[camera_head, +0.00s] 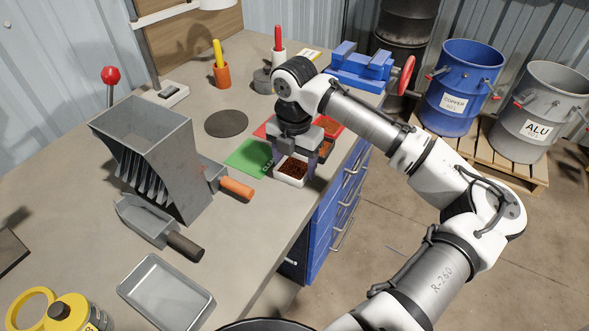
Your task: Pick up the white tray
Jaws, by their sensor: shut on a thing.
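The white tray (289,182) is a small box filled with reddish-brown granules. It is near the table's right edge, beside the green mat. My gripper (297,163) points down over it, with a finger on either side of its back part, and is shut on it. The fingers hide the tray's back part. I cannot tell whether the tray rests on the table or is slightly raised.
A green mat (246,158) and a red mat (331,124) lie close by, with a dark tray of granules (326,147) near the red one. A grey hopper (150,150), scoops and a larger pale tray (150,311) stand left. Blue drawers (325,232) drop off at the right.

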